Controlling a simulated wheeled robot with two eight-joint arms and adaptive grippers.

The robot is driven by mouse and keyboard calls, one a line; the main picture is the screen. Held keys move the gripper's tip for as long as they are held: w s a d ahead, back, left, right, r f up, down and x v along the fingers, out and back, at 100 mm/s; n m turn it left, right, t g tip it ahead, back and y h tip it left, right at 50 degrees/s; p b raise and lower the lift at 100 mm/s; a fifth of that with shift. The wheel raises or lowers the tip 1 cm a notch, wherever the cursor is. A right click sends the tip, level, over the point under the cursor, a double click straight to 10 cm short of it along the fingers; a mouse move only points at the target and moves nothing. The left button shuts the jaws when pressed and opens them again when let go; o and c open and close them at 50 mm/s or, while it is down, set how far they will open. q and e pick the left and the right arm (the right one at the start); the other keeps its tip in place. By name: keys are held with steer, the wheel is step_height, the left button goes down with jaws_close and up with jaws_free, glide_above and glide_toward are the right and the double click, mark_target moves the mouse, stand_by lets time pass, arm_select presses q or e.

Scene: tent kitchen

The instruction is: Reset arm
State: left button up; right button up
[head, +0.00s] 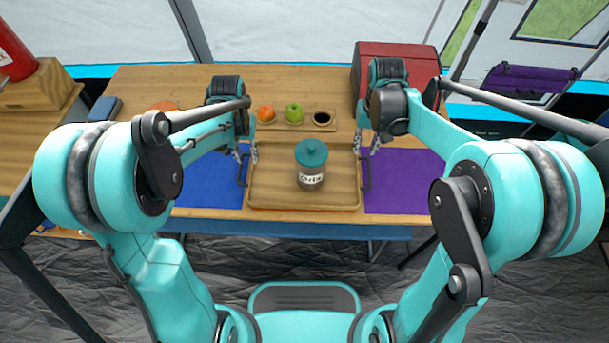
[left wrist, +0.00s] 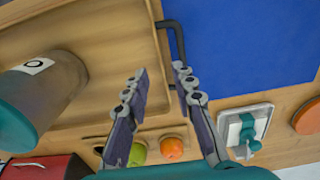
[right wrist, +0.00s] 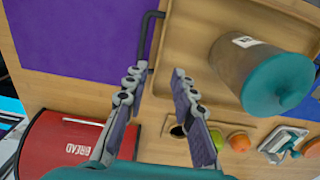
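A wooden tray (head: 268,190) with dark side handles lies on the table between a blue mat and a purple mat. A canister (head: 311,180) with a teal lid stands upright on it. My left gripper (head: 243,152) is at the tray's left handle (left wrist: 177,38); in the left wrist view its fingers (left wrist: 160,72) are apart with nothing between them. My right gripper (head: 366,146) is at the right handle (right wrist: 145,32); in the right wrist view its fingers (right wrist: 158,72) are also apart and empty. Both sets of fingertips look close to the handles; I cannot tell whether they touch.
A blue mat (head: 210,185) and a purple mat (head: 410,180) flank the tray. Behind it are an orange fruit (head: 265,113) and a green apple (head: 293,112) on a wooden board. A red bread box (right wrist: 65,143) stands at the back right. The table's front edge is close to the tray.

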stand_by(0.5)
